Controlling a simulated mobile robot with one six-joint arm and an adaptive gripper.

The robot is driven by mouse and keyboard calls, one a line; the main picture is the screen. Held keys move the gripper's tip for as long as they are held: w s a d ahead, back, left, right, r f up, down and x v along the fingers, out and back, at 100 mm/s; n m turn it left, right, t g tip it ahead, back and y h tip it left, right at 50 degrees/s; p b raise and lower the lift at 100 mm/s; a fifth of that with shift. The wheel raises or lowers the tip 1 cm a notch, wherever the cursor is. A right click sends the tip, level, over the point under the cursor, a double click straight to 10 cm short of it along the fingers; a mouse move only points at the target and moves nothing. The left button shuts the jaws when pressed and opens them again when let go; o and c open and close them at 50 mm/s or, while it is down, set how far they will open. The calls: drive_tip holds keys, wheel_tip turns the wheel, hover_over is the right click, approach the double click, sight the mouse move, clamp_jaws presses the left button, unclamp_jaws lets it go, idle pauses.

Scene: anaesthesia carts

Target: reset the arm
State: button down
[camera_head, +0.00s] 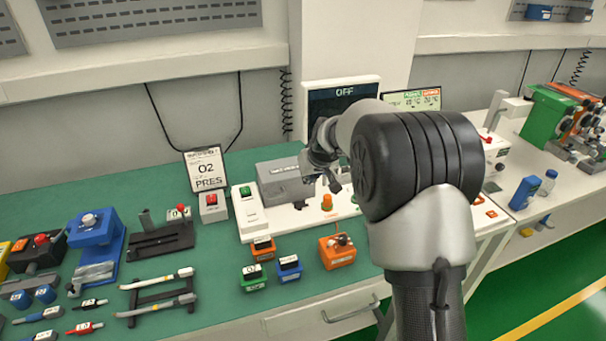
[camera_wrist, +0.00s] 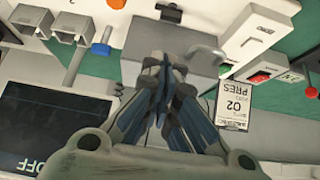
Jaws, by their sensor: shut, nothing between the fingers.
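My arm rises from the lower right in the head view and its large joint covers the middle right. My gripper (camera_head: 332,184) is over the white board near the grey block device (camera_head: 284,183), in front of the OFF screen (camera_head: 342,97). In the wrist view my gripper (camera_wrist: 162,62) has its fingers together, with nothing between them. The grey block also shows there beyond the fingertips (camera_wrist: 178,40). I cannot tell whether the fingers touch it.
A sign marked 02 PRES (camera_head: 207,170) stands behind a red-button box (camera_head: 213,207). Small orange, green and blue blocks (camera_head: 289,267) sit at the front. Tools and a blue device (camera_head: 95,236) fill the left bench. Green bench top (camera_head: 220,285) is bare between them.

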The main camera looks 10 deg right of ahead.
drive_tip(key=s+d+r+g, duration=0.1)
drive_tip(key=s+r, duration=0.5)
drive_tip(key=s, duration=0.5)
drive_tip(key=s+r, duration=0.7)
drive_tip(key=s, duration=0.4)
drive_tip(key=s+d+f+m, duration=0.1)
drive_tip(key=s, duration=1.1)
drive_tip(key=s+d+f+m+g+h, duration=0.1)
drive_tip(key=s+f, duration=0.1)
drive_tip(key=s, duration=1.1)
drive_tip(key=shift+d, duration=0.35)
drive_tip(key=c, duration=2.4)
unclamp_jaws()
drive_tip(key=shift+w+f, duration=0.1)
